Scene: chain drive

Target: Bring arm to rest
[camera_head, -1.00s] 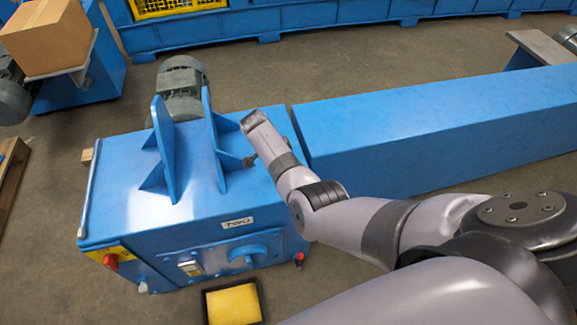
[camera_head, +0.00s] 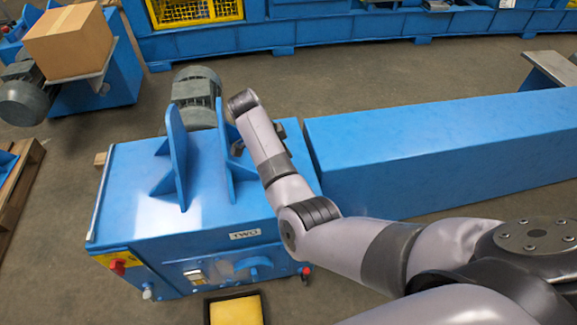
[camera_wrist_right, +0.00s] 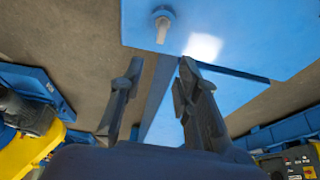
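My right arm (camera_head: 350,240) reaches in from the right in the head view, its wrist end (camera_head: 243,102) above the blue machine marked TWO (camera_head: 140,195), near its upright brackets (camera_head: 177,160). A blue machine surface with a small grey bolt or lever (camera_wrist_right: 163,28) lies beyond the fingertips. My left gripper is not in view.
A grey motor (camera_head: 197,90) sits behind the brackets. A long blue beam housing (camera_head: 440,140) runs right from the machine. A cardboard box (camera_head: 68,42) stands on a support at upper left. A yellow-topped tray (camera_head: 236,309) lies on the floor. Bare floor shows behind the beam.

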